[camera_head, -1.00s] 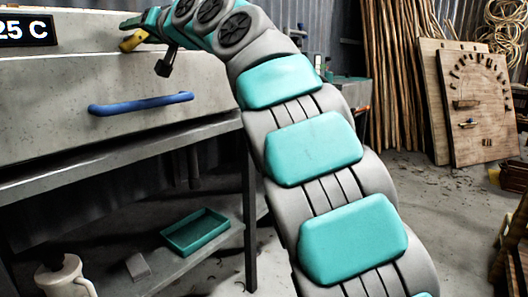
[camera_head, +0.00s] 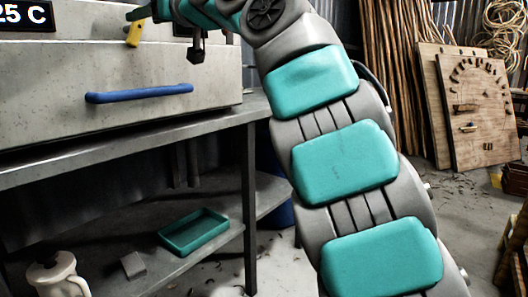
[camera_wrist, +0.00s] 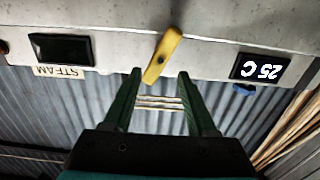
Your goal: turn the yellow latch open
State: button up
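The yellow latch (camera_head: 134,34) is on the front of the grey steam box, above the blue handle. In the head view it hangs nearly upright, slightly tilted. In the wrist view, which is upside down, the latch (camera_wrist: 163,54) slants, with one end close to the gap between my fingertips. My gripper (camera_wrist: 160,73) is open, with its two dark green fingers apart and nothing clamped between them. In the head view my gripper (camera_head: 139,13) is beside the top of the latch, partly cut off by the frame edge. I cannot tell whether a finger touches the latch.
The blue handle (camera_head: 139,93) sticks out below the latch. A "25 C" display (camera_head: 25,16) is to the left. In the wrist view a dark panel (camera_wrist: 60,48) and a STEAM label (camera_wrist: 58,72) show. A teal tray (camera_head: 194,231) lies on the lower shelf.

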jog(key=s+d+f+m+g+h+p, duration=0.2)
jog(key=d+f+m+h, duration=0.6)
jog(key=d+f, duration=1.4)
notch_tip(320, 180, down, 2)
jog(key=shift+s+d+f+m+h, duration=0.25)
jog(key=shift+d+m+h, duration=0.15)
jog(key=shift+h, duration=0.3)
jog(key=shift+a, duration=0.1)
